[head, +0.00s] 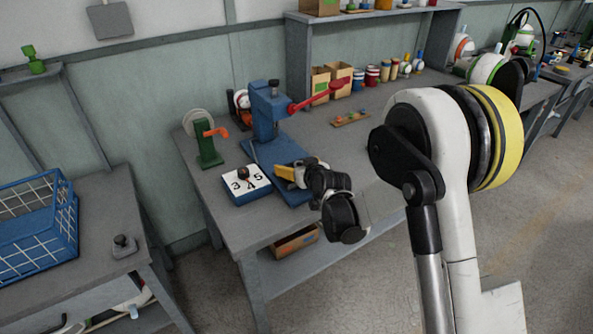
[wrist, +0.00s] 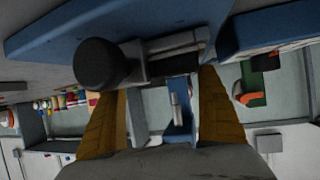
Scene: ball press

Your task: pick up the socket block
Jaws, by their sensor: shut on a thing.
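My gripper (head: 283,172), with yellow fingers, is low over the blue base plate of the press, beside the blue box with numbers. In the wrist view my gripper (wrist: 165,75) has its two fingers on either side of a grey block, which I take as the socket block (wrist: 172,62), and is shut on it. A round black part sits at the block's left end, in front of the left finger. The blue base plate lies close by at the top of this view. In the head view I cannot make out the held block.
The blue press (head: 266,115) with a red lever stands behind my gripper. A blue box (head: 243,190) with a numbered white top is to the left, a green stand (head: 207,150) behind it. A small board with coloured pegs (head: 351,118) lies right. The bench front right is clear.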

